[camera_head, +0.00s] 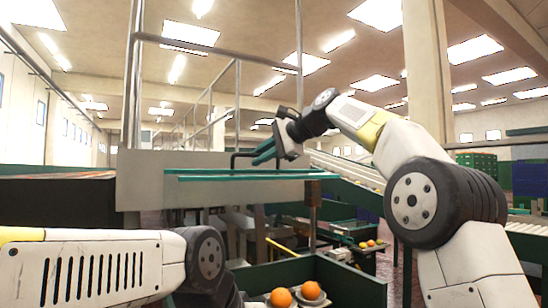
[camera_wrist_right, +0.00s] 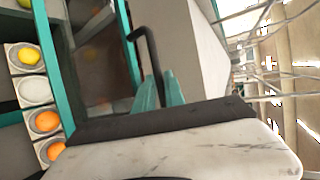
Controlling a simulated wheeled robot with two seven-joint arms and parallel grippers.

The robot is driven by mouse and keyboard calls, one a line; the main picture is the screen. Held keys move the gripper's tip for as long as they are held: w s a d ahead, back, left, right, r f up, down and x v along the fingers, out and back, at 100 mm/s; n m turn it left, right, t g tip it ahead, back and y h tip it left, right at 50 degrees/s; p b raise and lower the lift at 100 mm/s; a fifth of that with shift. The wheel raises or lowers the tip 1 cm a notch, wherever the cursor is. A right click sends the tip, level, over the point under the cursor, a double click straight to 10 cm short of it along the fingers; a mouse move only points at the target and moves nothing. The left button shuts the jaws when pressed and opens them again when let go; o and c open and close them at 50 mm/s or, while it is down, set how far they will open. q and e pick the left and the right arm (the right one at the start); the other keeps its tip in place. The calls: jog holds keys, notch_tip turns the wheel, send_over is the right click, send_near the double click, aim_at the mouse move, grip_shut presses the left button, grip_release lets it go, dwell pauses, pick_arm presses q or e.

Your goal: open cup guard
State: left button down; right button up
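The cup guard shows in the head view as a long teal-edged panel (camera_head: 215,174) across the middle. A black bent handle (camera_head: 240,154) stands up from it. In the right wrist view the guard's teal frame (camera_wrist_right: 124,40) and the handle (camera_wrist_right: 148,50) show close up. My right gripper (camera_head: 264,153) is at the handle, its teal fingers (camera_wrist_right: 160,88) pointing towards it. The handle's lower part runs down between the two fingers. The gap is narrow, and I cannot tell whether they press on it. My left arm shows, but its gripper is out of view.
In the right wrist view a row of cups holds a yellow fruit (camera_wrist_right: 29,56), a pale empty-looking cup (camera_wrist_right: 34,90) and oranges (camera_wrist_right: 46,122). In the head view, oranges (camera_head: 281,297) sit low in front. A grey metal wall (camera_head: 150,165) and upright rails stand behind the guard.

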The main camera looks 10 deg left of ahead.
jog(key=shift+o, duration=1.2)
jog(key=shift+d, duration=0.1)
jog(key=v, duration=0.7)
jog(key=shift+s+d+r, duration=0.15)
jog(key=shift+s+d, duration=0.05)
jog(key=shift+s, duration=0.05)
